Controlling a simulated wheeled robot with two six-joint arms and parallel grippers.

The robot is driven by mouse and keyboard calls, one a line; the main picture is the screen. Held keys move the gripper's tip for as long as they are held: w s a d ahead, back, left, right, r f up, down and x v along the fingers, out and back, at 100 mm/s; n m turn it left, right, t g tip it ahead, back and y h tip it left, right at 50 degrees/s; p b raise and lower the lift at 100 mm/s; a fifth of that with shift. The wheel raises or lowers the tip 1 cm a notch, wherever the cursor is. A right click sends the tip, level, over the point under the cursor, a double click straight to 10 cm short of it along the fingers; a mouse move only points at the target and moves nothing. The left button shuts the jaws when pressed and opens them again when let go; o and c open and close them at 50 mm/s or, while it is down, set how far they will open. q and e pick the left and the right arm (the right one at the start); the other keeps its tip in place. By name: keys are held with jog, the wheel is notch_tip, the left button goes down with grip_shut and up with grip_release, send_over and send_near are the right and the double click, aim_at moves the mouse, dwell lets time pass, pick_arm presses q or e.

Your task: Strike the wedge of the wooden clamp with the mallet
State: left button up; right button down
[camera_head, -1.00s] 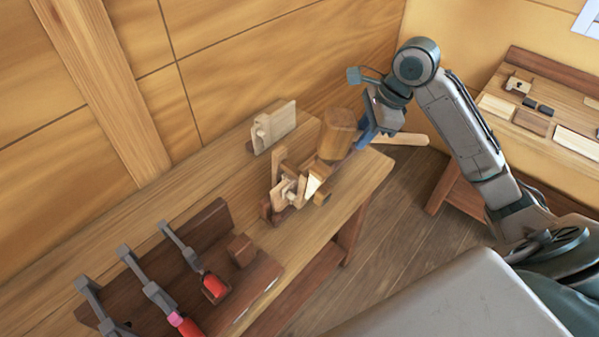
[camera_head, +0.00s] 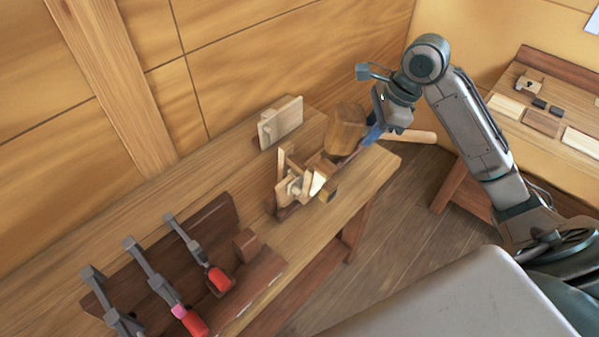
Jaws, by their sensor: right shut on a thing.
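The mallet has a brown wooden head (camera_head: 346,129) and a pale handle (camera_head: 412,136). My right gripper (camera_head: 373,134), with blue fingers, is shut on the handle close to the head. The head is just behind and to the right of the wooden clamp (camera_head: 293,187) on the workbench; a small gap shows between them. A pale, light-faced piece at the clamp's right side (camera_head: 318,182) looks like the wedge, but I cannot be sure. The mallet partly hides what lies behind it. My left gripper is not in view.
The workbench (camera_head: 230,165) runs along the wooden wall. A pale block (camera_head: 280,122) stands behind the clamp. A dark rack (camera_head: 205,235) with several red-handled bar clamps is at the lower left. A second bench (camera_head: 525,115) with small parts stands at the right.

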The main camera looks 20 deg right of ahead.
jog(key=shift+w, duration=0.15)
jog(key=shift+w+a, duration=0.2)
jog(key=shift+w, duration=0.1)
dwell(0.5)
notch_tip(320, 180, down, 10)
notch_tip(320, 180, up, 10)
jog(key=shift+d+r, duration=0.15)
jog(key=shift+r, duration=0.1)
jog(key=shift+f, duration=0.2)
